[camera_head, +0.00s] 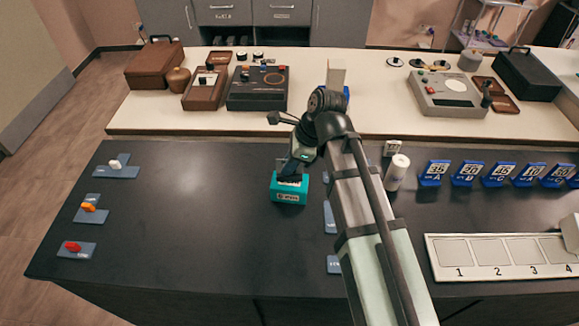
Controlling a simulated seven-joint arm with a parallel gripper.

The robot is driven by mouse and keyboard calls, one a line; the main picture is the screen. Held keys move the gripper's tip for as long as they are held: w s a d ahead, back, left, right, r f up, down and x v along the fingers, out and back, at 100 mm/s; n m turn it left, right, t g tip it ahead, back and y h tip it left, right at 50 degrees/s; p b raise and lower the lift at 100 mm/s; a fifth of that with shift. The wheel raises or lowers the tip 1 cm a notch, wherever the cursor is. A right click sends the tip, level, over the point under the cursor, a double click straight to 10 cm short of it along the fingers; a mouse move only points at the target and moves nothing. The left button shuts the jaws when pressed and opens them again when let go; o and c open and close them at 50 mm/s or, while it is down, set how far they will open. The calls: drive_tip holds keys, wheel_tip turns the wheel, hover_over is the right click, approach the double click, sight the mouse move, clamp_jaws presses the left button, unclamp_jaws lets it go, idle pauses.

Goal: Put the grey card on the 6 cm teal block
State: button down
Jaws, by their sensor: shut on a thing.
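The teal block (289,197) stands on the dark table, left of my arm, with a white printed label on its front face. My gripper (290,176) points down right over the block's top and is shut on a thin dark grey piece (282,164), which looks like the grey card. The fingers and wrist hide most of this piece. I cannot tell whether it touches the block's top or is just above it.
Slate mats with a white, an orange and a red piece (72,246) lie at the left. A white bottle (397,172), blue lettered stands (467,174) and a numbered tray (470,275) are at the right.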

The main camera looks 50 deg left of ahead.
drive_tip(key=shift+f, duration=0.7)
drive_tip(key=shift+f, duration=0.1)
drive_tip(key=c, duration=1.2)
unclamp_jaws()
drive_tip(key=shift+c, duration=0.2)
drive_tip(key=v, duration=1.2)
